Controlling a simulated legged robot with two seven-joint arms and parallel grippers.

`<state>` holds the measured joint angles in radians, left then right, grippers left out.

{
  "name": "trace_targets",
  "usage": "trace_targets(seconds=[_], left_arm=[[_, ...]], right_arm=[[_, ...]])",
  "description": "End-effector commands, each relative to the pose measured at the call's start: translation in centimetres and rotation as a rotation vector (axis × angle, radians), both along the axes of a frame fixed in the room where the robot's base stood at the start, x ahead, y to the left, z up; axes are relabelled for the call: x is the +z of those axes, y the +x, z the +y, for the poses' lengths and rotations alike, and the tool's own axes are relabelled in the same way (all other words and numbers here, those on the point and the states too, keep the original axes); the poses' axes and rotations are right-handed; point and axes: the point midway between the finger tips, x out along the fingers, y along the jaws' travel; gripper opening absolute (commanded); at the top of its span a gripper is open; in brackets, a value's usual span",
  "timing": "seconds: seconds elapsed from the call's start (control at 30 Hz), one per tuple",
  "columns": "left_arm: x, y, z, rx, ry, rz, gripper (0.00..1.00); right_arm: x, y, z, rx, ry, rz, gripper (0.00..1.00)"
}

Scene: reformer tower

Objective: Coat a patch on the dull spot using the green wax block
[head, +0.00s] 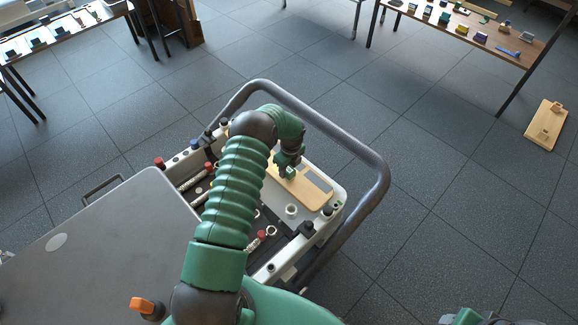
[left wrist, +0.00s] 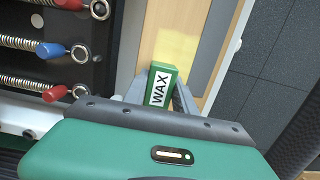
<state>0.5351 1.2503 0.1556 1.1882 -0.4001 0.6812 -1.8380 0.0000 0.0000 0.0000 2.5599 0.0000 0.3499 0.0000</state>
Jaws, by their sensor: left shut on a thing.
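The green wax block (left wrist: 162,84), with a white WAX label, sits between the two grey fingers of my left gripper (left wrist: 160,88), which is shut on it. In the head view my left gripper (head: 287,168) is over the pale wooden board (head: 318,201) on the wheeled unit's top. A pale yellow patch (left wrist: 178,46) shows on the board (left wrist: 148,36) just beyond the block. I cannot tell whether this patch is the dull spot or wax. I cannot see whether the block touches the board. My right gripper's fingers do not show.
Beside the board is a dark bay with springs and red and blue knobs (left wrist: 54,50). A grey tube rail (head: 375,165) curves around the unit. Tables with small items (head: 470,28) stand at the back. A wooden board (head: 546,132) lies on the open tiled floor at right.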

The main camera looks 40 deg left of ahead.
Motion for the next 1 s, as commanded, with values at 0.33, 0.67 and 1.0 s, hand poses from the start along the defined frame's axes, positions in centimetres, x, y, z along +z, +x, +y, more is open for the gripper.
trace_targets(seconds=[0.33, 0.67, 1.0], left_arm=[[-0.1, -1.5, 0.2, 0.001, 0.001, -0.001, 0.0], [-0.4, 0.2, 0.0, 0.0, 0.001, -0.002, 0.0], [-0.1, 1.8, -0.1, 0.001, 0.001, -0.002, 0.0]], right_arm=[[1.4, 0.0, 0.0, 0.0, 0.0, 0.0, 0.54], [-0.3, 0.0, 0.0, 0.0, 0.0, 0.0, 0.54], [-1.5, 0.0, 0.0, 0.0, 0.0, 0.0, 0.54]])
